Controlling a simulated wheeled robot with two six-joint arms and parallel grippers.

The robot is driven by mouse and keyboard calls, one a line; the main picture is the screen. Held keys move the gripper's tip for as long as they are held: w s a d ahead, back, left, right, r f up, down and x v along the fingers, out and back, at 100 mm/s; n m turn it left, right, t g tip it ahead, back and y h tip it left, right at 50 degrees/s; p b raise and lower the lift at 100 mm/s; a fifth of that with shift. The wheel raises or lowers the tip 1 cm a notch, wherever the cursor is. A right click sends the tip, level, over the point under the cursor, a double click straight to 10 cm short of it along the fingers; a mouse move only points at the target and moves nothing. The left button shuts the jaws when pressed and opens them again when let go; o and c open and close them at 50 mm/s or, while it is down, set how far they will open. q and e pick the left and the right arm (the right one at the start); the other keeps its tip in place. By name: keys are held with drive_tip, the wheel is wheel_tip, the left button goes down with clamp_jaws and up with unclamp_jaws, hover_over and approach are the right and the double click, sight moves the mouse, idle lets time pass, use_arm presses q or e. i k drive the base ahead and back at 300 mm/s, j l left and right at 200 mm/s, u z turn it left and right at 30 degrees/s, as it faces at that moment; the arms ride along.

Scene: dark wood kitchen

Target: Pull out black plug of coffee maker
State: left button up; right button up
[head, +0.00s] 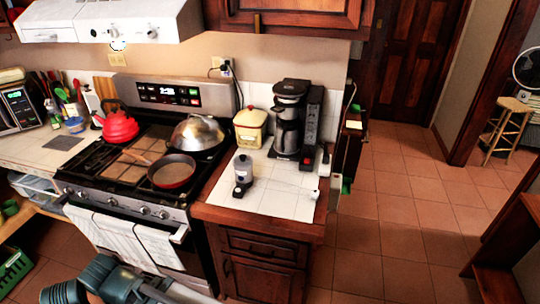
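The black coffee maker (288,118) stands upright at the back of the white tiled counter, right of the stove. A black plug (225,69) sits at the wall outlet (216,63) above the counter, left of the coffee maker. A dark cord hangs from the outlet area; its full path is hidden. Part of my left arm shows at the bottom left, in front of the stove, with what may be its gripper (150,290) low in the frame, far from the plug. Its fingertips are not clear. My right gripper is out of view.
A yellow canister (250,127) stands below the outlet, and a small grey-and-black appliance (243,174) is at the counter's front left. A silver dome (198,132), a pan (172,171) and a red kettle (118,126) are on the stove. Open tiled floor (390,220) lies to the right.

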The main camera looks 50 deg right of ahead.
sight(326, 158)
drive_tip(key=l+u, duration=0.1)
drive_tip(key=u, duration=0.15)
drive_tip(key=k+l, duration=0.1)
drive_tip(key=l, duration=0.5)
drive_tip(key=k+l, duration=0.1)
drive_tip(key=l, duration=0.55)
drive_tip(key=k+l, duration=0.1)
drive_tip(key=l, duration=0.5)
drive_tip(key=k+l, duration=0.1)
drive_tip(key=l, duration=0.55)
drive_tip(key=k+l, duration=0.1)
drive_tip(key=l, duration=0.5)
drive_tip(key=k+l, duration=0.1)
drive_tip(key=l, duration=0.55)
drive_tip(key=k+l, duration=0.1)
drive_tip(key=l, duration=0.5)
